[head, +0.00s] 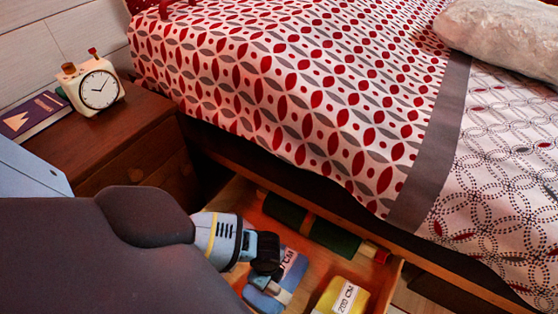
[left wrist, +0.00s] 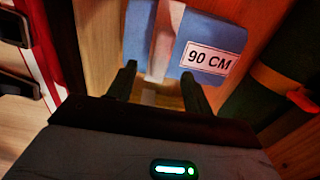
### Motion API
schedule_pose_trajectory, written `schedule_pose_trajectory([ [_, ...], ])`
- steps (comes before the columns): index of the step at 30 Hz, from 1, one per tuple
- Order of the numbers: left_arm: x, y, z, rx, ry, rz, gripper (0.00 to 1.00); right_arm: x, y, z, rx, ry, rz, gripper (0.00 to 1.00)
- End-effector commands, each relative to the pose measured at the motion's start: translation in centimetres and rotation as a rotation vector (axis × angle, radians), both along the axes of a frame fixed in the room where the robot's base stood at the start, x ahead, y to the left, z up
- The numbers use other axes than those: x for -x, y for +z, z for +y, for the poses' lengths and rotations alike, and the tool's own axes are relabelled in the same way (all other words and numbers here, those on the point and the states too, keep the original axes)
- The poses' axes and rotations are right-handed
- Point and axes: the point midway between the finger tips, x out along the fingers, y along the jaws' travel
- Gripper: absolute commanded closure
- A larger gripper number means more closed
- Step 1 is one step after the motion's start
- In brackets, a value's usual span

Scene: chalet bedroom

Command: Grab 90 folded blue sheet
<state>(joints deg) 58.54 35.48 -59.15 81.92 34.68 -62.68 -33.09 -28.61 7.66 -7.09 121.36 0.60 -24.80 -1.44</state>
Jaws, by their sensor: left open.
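The folded blue sheet (head: 293,268) lies in the open drawer under the bed, partly hidden by my left gripper. In the left wrist view the blue sheet (left wrist: 205,31) carries a white "90 CM" label and a pale band. My left gripper (left wrist: 159,70) is open, its two fingertips near the sheet's closest edge, with the pale band lying between them in the picture. I cannot tell whether they touch it. In the head view the left gripper (head: 266,270) points down over the drawer. My right gripper is not in view.
A yellow folded item (head: 328,297) labelled "200 CM" lies beside the blue sheet. A dark green roll (head: 312,224) lies along the drawer's far side. The bed (head: 300,90) overhangs the drawer (head: 385,285). A nightstand (head: 110,135) holds a clock (head: 98,88) and book (head: 35,115).

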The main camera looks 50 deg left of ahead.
Motion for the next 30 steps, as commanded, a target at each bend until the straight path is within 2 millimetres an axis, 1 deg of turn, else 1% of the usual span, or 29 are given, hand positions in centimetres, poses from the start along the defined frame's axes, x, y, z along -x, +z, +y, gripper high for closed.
schedule_pose_trajectory([
  [5,0.0,-0.2,0.1,-0.001,0.0,0.0,0.49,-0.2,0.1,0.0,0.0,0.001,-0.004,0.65],
  [13,0.0,-2.7,0.0,-0.001,0.0,0.001,0.49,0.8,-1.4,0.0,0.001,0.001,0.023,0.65],
  [17,-0.1,-2.6,0.0,0.0,0.0,-0.001,0.49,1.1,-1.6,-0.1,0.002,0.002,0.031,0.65],
  [20,-0.1,-3.0,0.0,0.0,0.0,-0.001,0.49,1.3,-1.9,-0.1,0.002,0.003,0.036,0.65],
  [23,-0.1,-3.9,0.1,0.0,0.0,0.0,0.49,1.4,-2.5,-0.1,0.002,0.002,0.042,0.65],
  [30,-0.1,-7.2,0.2,-0.001,0.001,0.002,0.49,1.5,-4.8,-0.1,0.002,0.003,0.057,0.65],
])
